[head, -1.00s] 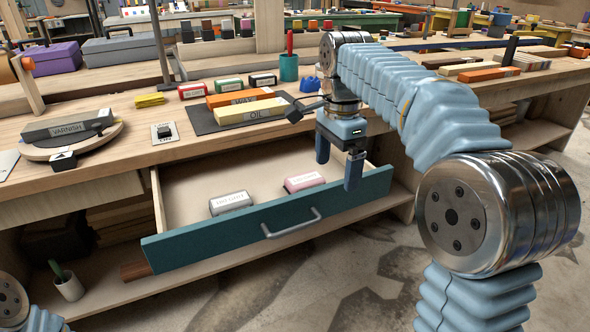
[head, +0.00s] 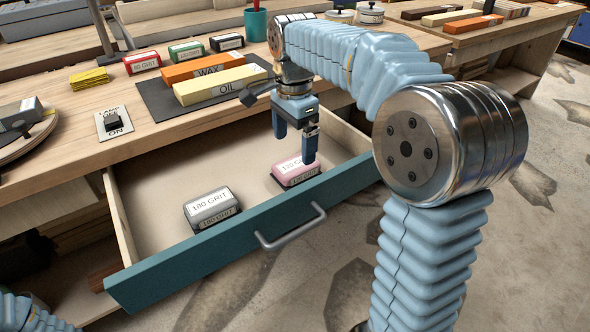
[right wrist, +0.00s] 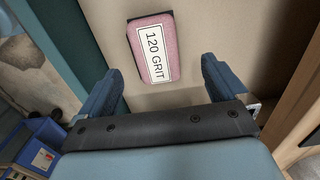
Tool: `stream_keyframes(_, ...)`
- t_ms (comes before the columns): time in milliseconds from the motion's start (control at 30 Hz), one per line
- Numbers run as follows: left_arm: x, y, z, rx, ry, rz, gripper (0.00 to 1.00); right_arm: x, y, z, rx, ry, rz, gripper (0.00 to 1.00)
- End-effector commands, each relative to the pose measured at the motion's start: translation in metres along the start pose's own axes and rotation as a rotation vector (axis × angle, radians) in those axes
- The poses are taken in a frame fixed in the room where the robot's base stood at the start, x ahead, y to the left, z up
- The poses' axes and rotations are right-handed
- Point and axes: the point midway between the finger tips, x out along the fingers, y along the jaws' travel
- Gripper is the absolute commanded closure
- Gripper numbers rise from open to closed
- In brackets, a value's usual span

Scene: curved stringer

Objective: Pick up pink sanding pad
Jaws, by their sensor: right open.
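The pink sanding pad (head: 296,171), labelled 120 GRIT, lies in the open drawer near its right front corner. My right gripper (head: 295,147) is open and empty, pointing down just above the pad. In the right wrist view the pink pad (right wrist: 154,48) lies flat beyond the fingertips, roughly between the two open fingers (right wrist: 163,78) and slightly left of their middle. It is not touched there. Of my left arm only a blue sleeve shows at the bottom left of the head view; its gripper is out of view.
A grey 180 GRIT pad (head: 212,208) lies left of the pink one in the drawer. The teal drawer front (head: 205,252) with its handle (head: 291,229) stands close in front.

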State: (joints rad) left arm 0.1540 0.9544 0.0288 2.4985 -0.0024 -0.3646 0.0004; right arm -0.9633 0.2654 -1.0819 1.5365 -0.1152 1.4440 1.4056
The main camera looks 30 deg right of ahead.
Motion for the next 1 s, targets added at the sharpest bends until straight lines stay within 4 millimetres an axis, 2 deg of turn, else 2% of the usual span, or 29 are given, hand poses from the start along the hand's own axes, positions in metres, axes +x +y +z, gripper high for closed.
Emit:
stream_keyframes(167, 0.003, -0.001, 0.0, -0.001, 0.001, 0.0, 0.61, 0.015, 0.001, 0.0, 0.0, 0.0, 0.0, 0.01)
stream_keyframes(467, 0.009, -0.005, -0.001, -0.003, 0.003, -0.002, 0.61, 0.059, 0.006, -0.002, 0.001, 0.001, 0.002, 0.01)
stream_keyframes(733, 0.009, -0.005, -0.001, -0.003, 0.003, -0.003, 0.61, 0.064, 0.005, -0.002, 0.0, 0.001, -0.001, 0.01)
stream_keyframes(767, 0.009, -0.005, -0.001, -0.003, 0.003, -0.003, 0.61, 0.064, 0.005, -0.002, 0.0, 0.001, -0.001, 0.03)
stream_keyframes(1000, 0.009, -0.005, -0.001, -0.003, 0.003, -0.003, 0.61, 0.063, 0.005, -0.002, 0.0, 0.0, -0.001, 0.39)
